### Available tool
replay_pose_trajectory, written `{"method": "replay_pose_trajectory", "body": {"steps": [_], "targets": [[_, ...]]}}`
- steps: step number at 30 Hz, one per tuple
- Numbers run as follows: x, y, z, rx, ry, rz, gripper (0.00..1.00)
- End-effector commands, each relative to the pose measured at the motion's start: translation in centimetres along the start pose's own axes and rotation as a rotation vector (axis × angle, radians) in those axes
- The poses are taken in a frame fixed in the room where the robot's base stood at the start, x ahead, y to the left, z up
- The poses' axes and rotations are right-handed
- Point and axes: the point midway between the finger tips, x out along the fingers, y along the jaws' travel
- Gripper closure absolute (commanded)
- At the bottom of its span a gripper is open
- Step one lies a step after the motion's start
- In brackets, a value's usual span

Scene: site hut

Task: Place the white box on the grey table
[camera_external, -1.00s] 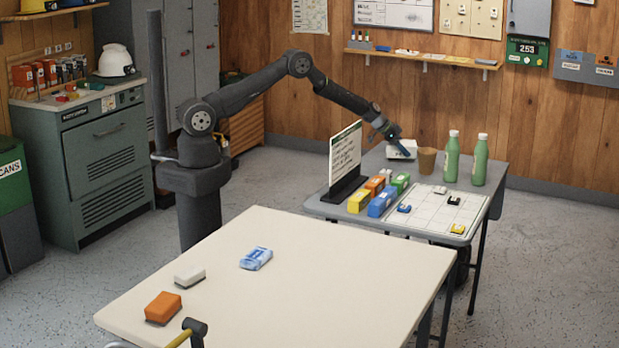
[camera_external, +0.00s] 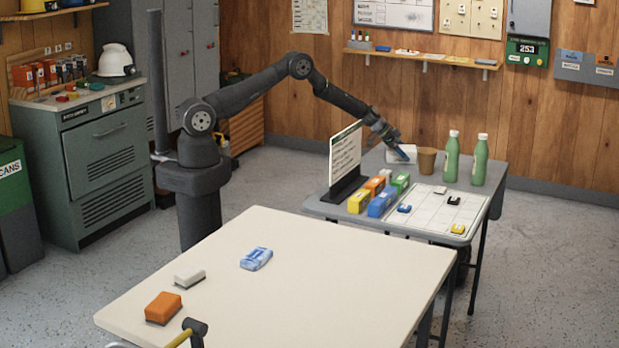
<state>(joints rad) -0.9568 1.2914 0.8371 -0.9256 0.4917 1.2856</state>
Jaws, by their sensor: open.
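A white box (camera_external: 393,152) is at the back left of the grey table (camera_external: 330,207), left of a brown cup. My gripper (camera_external: 404,157) is open and right at the box, in front of it in this view. Its blue-tipped fingers cover part of the box. Whether the fingers touch the box, and whether it rests fully flat on the table, I cannot tell.
Close by are a brown cup (camera_external: 426,161), green bottles (camera_external: 451,158), a sign (camera_external: 345,160), coloured boxes (camera_external: 381,203) and a marked white sheet (camera_external: 430,210). The cream table (camera_external: 320,290) in front holds a blue-and-white packet (camera_external: 256,259), a whitish block (camera_external: 189,276) and an orange block (camera_external: 163,308).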

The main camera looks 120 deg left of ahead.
Motion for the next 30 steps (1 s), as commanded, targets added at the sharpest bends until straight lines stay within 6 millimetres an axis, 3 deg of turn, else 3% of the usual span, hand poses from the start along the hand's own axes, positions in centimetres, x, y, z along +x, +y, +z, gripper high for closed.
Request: {"method": "replay_pose_trajectory", "body": {"steps": [18,30], "targets": [[-9.8,-0.1,0.0,-0.002,0.001,-0.001,0.0],[-11.5,0.0,0.0,0.0,0.001,0.001,0.0]]}}
